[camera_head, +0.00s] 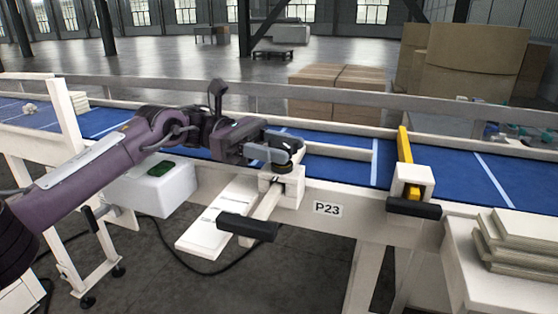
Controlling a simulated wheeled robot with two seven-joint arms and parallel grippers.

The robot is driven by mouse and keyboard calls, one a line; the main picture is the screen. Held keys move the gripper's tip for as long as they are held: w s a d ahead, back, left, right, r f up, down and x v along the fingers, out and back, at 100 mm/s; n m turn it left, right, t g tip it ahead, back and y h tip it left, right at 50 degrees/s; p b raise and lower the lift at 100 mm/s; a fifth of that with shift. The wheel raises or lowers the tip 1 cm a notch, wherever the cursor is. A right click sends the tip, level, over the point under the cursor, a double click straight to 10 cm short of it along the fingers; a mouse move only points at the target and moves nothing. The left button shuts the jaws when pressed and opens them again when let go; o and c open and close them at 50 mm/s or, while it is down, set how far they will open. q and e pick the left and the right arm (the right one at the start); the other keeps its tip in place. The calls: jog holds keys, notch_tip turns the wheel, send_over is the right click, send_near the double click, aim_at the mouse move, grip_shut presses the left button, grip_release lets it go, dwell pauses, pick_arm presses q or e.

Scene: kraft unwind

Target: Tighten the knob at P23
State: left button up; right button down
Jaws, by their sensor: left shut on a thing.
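The P23 label (327,209) is on the white side rail of the conveyor. Just left of and above it stands a white clamp block (291,188) with a dark knob on top. My left gripper (279,153) reaches in from the left and is shut on the knob (284,167), which its fingers mostly hide. A black-ended handle (247,227) sticks out toward me below the block. My right gripper is not in view.
A blue conveyor (340,166) runs across the view. To the right, a yellow bar (405,148) passes through another white block (413,177). Stacked boards (515,240) lie at the right front.

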pick_arm(q)
jog(key=shift+r+m+g+y, duration=0.35)
jog(key=shift+m+g+y, duration=0.15)
jog(key=shift+m+g, duration=0.35)
jog(key=shift+w+m+g+y, duration=0.1)
jog(key=shift+m+g+y, duration=0.55)
jog(key=shift+g, duration=0.3)
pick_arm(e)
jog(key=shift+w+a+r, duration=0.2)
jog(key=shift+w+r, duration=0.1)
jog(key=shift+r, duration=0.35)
pick_arm(q)
jog(key=shift+r+y, duration=0.1)
jog(key=shift+y, duration=0.15)
jog(key=o, duration=0.9)
jog(key=shift+f, duration=0.2)
